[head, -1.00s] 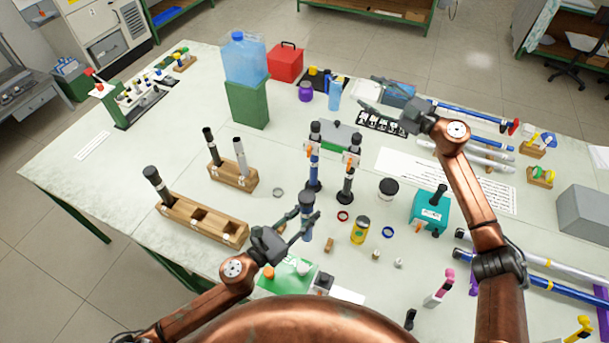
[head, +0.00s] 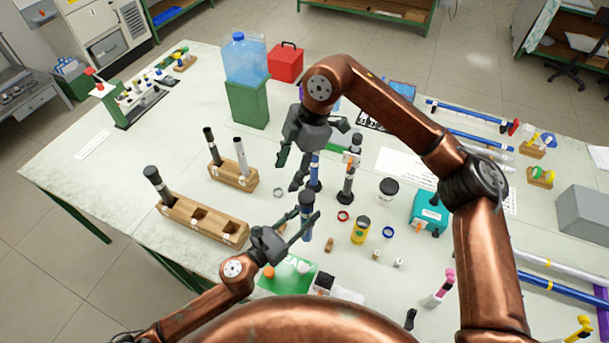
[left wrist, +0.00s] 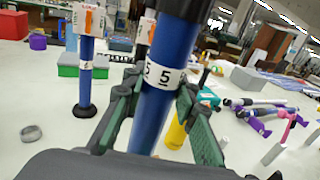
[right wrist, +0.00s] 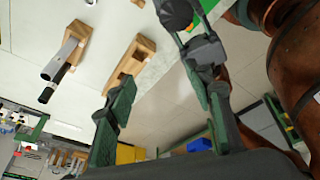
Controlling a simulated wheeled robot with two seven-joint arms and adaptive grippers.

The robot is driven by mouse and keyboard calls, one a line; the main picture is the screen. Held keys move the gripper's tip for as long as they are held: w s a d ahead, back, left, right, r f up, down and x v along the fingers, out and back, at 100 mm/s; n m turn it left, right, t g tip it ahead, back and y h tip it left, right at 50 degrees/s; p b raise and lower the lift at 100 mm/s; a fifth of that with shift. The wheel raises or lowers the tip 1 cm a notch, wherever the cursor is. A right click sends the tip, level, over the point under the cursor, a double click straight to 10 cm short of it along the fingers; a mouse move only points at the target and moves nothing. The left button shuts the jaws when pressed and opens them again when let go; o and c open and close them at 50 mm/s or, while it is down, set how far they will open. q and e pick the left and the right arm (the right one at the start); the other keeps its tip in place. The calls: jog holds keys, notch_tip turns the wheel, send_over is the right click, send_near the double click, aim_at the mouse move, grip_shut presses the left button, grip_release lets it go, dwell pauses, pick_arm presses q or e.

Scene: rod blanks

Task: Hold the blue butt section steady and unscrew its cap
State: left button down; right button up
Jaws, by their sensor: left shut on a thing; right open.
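The blue butt section (head: 306,228) stands upright above the front middle of the table, with its dark cap (head: 306,199) on top. In the left wrist view the blue section (left wrist: 150,122) carries a white band marked 5, and the lower part of the dark cap (left wrist: 187,8) shows. My left gripper (head: 298,224) is shut on the blue section below the cap; it also shows in the left wrist view (left wrist: 158,108). My right gripper (head: 291,172) is open and empty, above and slightly left of the cap. In the right wrist view a dark round top (right wrist: 174,13) lies near its right finger.
A wooden block with holes (head: 205,222) holds a dark-topped rod at left; a smaller block (head: 233,178) holds two rods. Two rods in stands (head: 346,185) are close behind the blue section. A yellow jar (head: 360,230) and teal box (head: 430,212) are at right.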

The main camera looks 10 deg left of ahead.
aim_at(305, 196)
jog(key=d+h, duration=0.2)
jog(key=d+m+t+h, duration=0.1)
jog(key=d, duration=0.1)
jog(key=shift+s+f, duration=0.3)
jog(key=shift+s, duration=0.1)
jog(key=shift+d+f+h, duration=0.1)
jog(key=shift+f+h, duration=0.15)
jog(key=shift+h, duration=0.15)
notch_tip(305, 196, down, 7)
jog(key=shift+f, duration=0.2)
